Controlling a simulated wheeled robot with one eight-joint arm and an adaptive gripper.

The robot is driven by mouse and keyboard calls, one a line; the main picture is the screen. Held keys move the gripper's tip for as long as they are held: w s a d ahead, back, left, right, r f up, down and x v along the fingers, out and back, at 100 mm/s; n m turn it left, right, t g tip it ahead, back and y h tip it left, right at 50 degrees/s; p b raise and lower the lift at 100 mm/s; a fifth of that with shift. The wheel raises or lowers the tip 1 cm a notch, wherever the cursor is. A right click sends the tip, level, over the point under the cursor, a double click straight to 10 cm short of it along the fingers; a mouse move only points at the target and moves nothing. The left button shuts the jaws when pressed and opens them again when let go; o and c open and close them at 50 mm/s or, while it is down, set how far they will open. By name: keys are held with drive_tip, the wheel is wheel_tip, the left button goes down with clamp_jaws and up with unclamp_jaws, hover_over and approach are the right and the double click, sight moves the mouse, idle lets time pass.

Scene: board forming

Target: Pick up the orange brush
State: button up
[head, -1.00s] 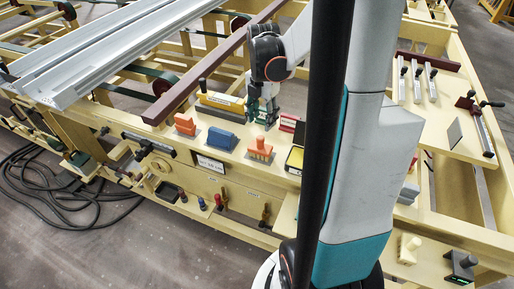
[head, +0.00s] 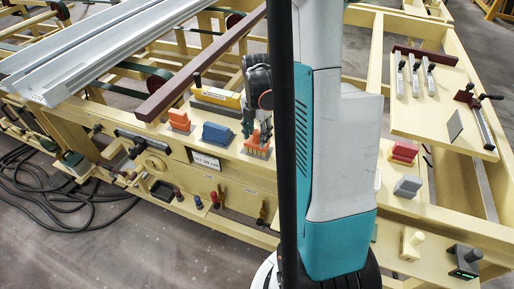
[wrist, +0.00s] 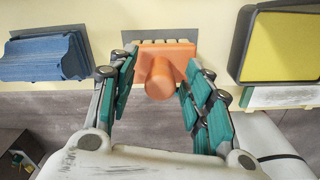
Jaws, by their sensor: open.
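The orange brush (wrist: 160,75) shows in the wrist view, with a round knob handle toward me and a ridged head behind it, on a dark grey pad (wrist: 196,45). In the head view the orange brush (head: 257,149) sits on the front ledge of the cream bench (head: 225,172). My gripper (wrist: 157,88) is open, with one green-padded finger on each side of the brush and visible gaps to it. In the head view my gripper (head: 257,133) is right above and behind the brush, covering part of it.
A blue block (wrist: 45,58) lies left of the brush, and a yellow pad in a dark tray (wrist: 285,45) lies right. Another orange block (head: 179,121) stands farther left on the ledge. A yellow item (head: 217,97) and a dark red bar (head: 200,65) lie behind.

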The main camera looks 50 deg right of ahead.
drive_tip(key=shift+r, duration=0.1)
clamp_jaws()
wheel_tip(320, 180, up, 20)
drive_tip(key=p, duration=0.5)
drive_tip(key=c, duration=1)
unclamp_jaws()
drive_tip(key=shift+c, duration=0.2)
